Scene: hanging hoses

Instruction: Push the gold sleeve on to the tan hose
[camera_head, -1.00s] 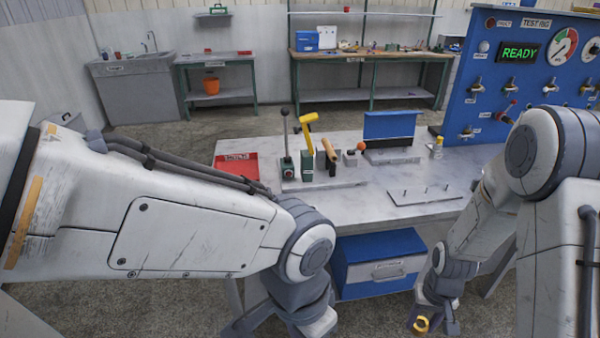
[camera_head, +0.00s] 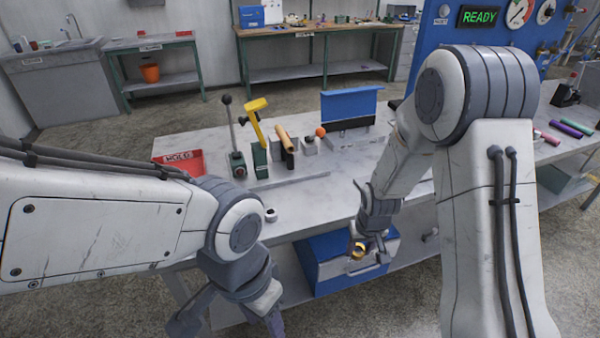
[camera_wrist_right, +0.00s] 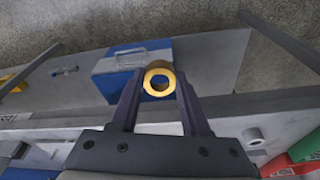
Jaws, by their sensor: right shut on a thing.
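The gold sleeve (camera_head: 358,250) is a short ring held in my right gripper (camera_head: 366,246), in front of the bench's near edge. In the right wrist view the sleeve (camera_wrist_right: 147,88) sits between the two dark fingers, its open bore facing the camera. A short tan piece (camera_head: 283,134), which looks like the tan hose, leans in a dark holder on the bench, up and left of the sleeve and well apart from it. My left gripper (camera_head: 228,322) is low at the bottom edge, partly cut off; its jaw state is unclear.
A lever (camera_head: 231,130), a yellow-topped post (camera_head: 256,118) and an orange ball (camera_head: 320,132) stand beside the tan piece. A red tray (camera_head: 180,163) is at the bench's left. A blue box (camera_head: 325,270) is below the bench.

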